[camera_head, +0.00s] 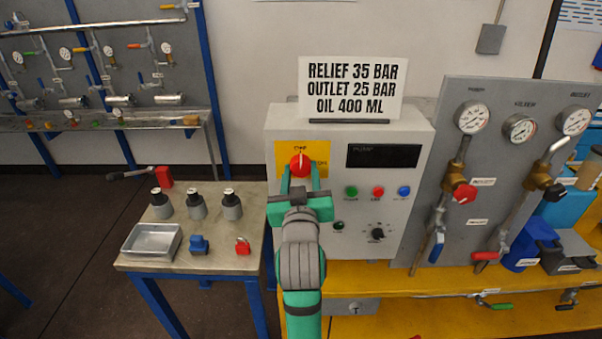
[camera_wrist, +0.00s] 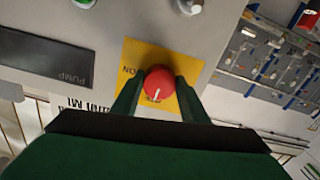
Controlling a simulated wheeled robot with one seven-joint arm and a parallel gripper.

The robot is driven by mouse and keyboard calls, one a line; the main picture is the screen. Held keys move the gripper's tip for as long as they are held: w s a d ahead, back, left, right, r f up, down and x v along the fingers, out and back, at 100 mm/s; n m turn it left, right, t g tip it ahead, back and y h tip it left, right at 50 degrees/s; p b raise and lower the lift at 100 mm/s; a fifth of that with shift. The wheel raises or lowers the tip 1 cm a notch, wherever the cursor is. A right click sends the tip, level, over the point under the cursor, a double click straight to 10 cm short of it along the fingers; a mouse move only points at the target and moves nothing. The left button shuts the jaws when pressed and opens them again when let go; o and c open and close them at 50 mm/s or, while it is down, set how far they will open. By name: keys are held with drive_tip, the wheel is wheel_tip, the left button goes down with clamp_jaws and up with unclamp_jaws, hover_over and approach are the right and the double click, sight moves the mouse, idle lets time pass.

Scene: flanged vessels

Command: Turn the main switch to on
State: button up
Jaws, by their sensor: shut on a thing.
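The main switch is a round red knob (camera_head: 300,165) with a white pointer line, on a yellow plate (camera_head: 322,150) at the upper left of the grey control box (camera_head: 420,140). In the head view the pointer stands roughly upright. In the wrist view the red knob (camera_wrist: 159,84) sits between the two fingers, with its white line toward the bottom of the picture. My gripper (camera_head: 300,184) is shut on the knob from the front, one finger on each side. The fingers and wrist hide part of the plate's lettering.
The box also carries a dark display (camera_head: 384,156), green, red and blue buttons and a black dial (camera_head: 377,233). A gauge panel (camera_head: 500,170) stands at right. A small table (camera_head: 185,232) with bottles and a metal tray (camera_head: 151,240) is at left.

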drive_tip(key=shift+a, duration=0.15)
drive_tip(key=m, duration=0.4)
drive_tip(key=shift+r, duration=0.1)
drive_tip(key=m, duration=1)
drive_tip(key=shift+r, duration=0.1)
drive_tip(key=shift+m, duration=1.8)
drive_tip(key=o, duration=1.1)
drive_tip(key=shift+c, duration=0.2)
